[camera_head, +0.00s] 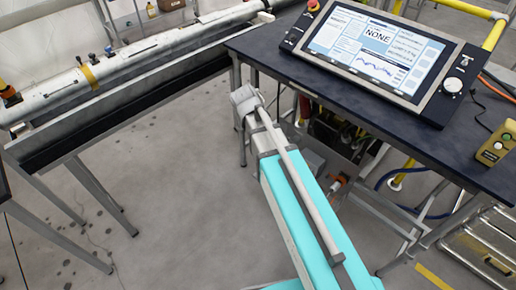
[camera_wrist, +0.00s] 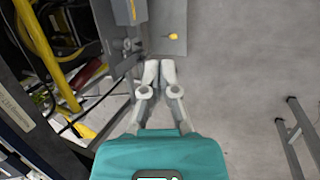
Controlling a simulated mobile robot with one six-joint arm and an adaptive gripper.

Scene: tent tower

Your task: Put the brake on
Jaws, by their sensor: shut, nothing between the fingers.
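My gripper (camera_wrist: 151,72) is shut and empty in the wrist view, with its two pale fingertips together below a grey plate (camera_wrist: 165,40). I cannot tell whether either one belongs to the brake. No part in view is clearly marked as a brake. In the head view my arm reaches toward the left edge of the dark table; my fingers cannot be made out there.
The dark table (camera_head: 270,52) carries a control console (camera_head: 375,50) with a lit screen, and a yellow button box (camera_head: 495,143). A long pale tube (camera_head: 130,62) lies along a bench at left. Yellow pipes and cables run under the table. Grey floor (camera_head: 180,180) is clear between.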

